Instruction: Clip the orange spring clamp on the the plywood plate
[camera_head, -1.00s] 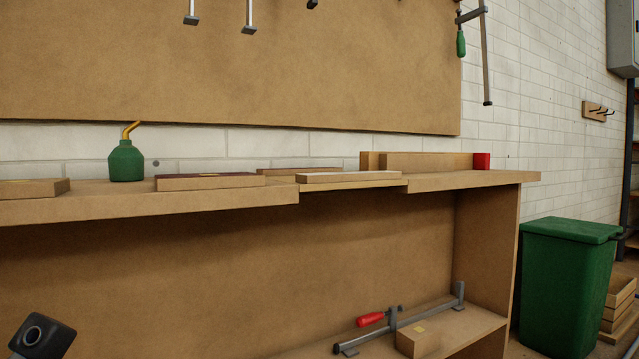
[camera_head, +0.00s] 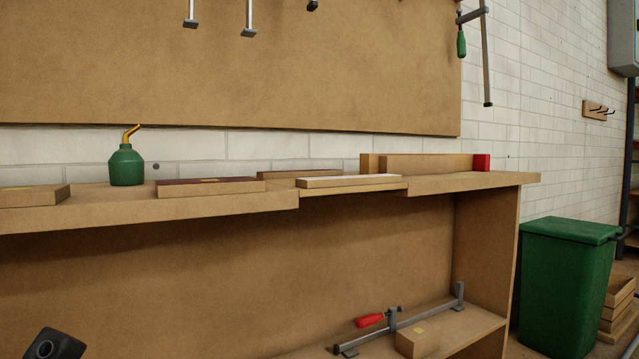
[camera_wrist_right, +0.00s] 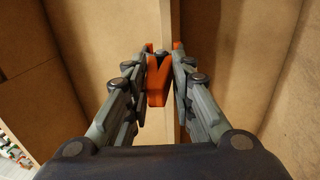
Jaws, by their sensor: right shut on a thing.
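In the right wrist view my right gripper (camera_wrist_right: 159,62) is shut on the orange spring clamp (camera_wrist_right: 157,83), which sits between the fingertips. Small orange ends of it show just beyond the fingers. A narrow upright wooden edge (camera_wrist_right: 172,17) stands behind the clamp; I cannot tell whether this is the plywood plate, or whether the clamp touches it. In the head view I cannot single out the plywood plate among the wooden pieces. The right gripper and the orange clamp do not show there.
A red-handled bar clamp (camera_head: 370,320) and a wooden block (camera_head: 418,341) lie on the lower shelf. A green bin (camera_head: 567,285) stands right.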

